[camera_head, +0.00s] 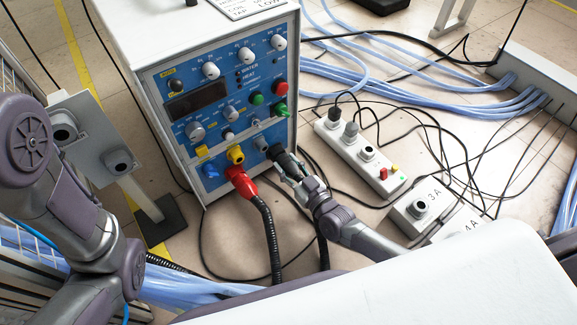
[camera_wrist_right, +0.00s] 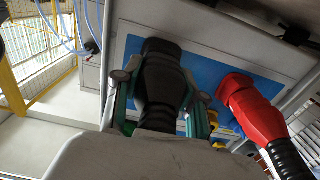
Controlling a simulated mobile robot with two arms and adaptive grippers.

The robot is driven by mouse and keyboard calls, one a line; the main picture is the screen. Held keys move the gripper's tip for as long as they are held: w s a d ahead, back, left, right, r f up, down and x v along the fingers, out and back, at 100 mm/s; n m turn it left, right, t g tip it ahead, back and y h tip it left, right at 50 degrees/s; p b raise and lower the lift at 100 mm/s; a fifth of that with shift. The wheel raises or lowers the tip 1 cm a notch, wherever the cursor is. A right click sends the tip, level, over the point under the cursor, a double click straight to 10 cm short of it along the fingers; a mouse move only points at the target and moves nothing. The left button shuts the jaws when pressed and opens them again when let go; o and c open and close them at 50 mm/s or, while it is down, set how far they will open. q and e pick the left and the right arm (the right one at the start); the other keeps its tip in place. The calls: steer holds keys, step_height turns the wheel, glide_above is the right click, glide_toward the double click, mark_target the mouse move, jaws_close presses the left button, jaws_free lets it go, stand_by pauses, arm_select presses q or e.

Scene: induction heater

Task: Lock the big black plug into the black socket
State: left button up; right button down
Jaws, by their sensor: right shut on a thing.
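The big black plug (camera_head: 285,160) is at the lower right of the heater's blue front panel, in front of the black socket (camera_head: 261,144). My right gripper (camera_head: 297,172) is shut on the plug. In the right wrist view the plug (camera_wrist_right: 162,85) stands between the two fingers (camera_wrist_right: 160,95) and points at the blue panel. The plug covers much of the socket, and I cannot tell whether it is seated or locked. My left arm shows at the left of the head view; its gripper is out of the picture.
A red plug (camera_head: 240,181) with a black hose sits left of the black plug, below a yellow connector (camera_head: 235,154). A power strip (camera_head: 360,155) and a 3A socket box (camera_head: 420,208) stand on the floor at right. Loose cables lie around them.

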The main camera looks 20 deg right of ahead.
steer(key=shift+w+a, duration=0.1)
steer(key=shift+w, duration=0.15)
steer(key=shift+m, duration=0.9)
steer(key=shift+w+m, duration=0.1)
steer(key=shift+m, duration=1.5)
steer(key=shift+m+b, duration=0.35)
steer(key=shift+m, duration=0.55)
steer(key=shift+m, duration=0.8)
